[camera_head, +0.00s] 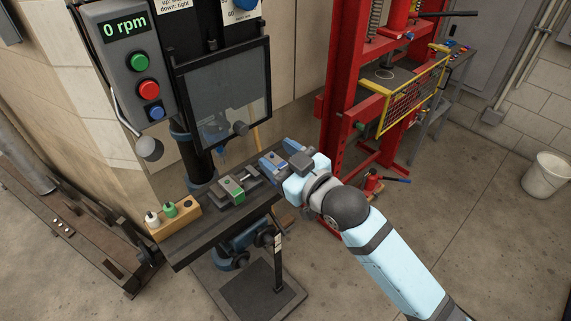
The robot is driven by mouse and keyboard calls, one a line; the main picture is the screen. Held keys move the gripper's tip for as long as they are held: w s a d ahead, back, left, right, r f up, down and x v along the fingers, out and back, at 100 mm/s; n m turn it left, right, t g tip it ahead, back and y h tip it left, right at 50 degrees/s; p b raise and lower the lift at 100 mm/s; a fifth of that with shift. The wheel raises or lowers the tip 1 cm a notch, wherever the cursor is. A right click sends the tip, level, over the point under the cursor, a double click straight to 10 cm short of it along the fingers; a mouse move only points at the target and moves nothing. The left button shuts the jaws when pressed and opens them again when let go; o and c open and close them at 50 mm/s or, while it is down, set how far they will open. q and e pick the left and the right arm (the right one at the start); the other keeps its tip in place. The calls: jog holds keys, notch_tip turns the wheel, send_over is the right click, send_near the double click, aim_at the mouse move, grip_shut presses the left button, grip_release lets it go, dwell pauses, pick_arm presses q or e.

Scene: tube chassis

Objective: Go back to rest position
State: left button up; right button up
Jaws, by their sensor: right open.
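My right arm comes in from the lower right, pale blue with dark joints. Its gripper (272,163) is open over the right end of the drill press table (185,245), near the vise (243,186). Between its fingers I see nothing held. The vise has a green-marked block (231,190) at its left part. My left gripper is not in view.
The drill press control box (141,75) reads 0 rpm, beside a clear guard (228,95). A wooden block (175,219) with small bottles sits at the table's left. A red press (340,100) stands behind right. A white bucket (549,181) and open floor lie right.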

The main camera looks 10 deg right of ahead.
jog(key=shift+v, duration=0.9)
jog(key=s+d+f+m+g+h, duration=0.1)
jog(key=s+d+f, duration=0.3)
jog(key=f, duration=0.6)
jog(key=s+d+f+m+g+h, duration=0.1)
jog(key=s+d+f+m+h, duration=0.2)
jog(key=s+f, duration=0.6)
jog(key=s+d+f+m+g+h, duration=0.2)
jog(key=s+d+f, duration=0.3)
jog(key=f, duration=0.7)
jog(key=shift+s+d+f+h+p, duration=0.3)
jog(key=shift+s+h+p, duration=0.15)
jog(key=shift+s, duration=0.35)
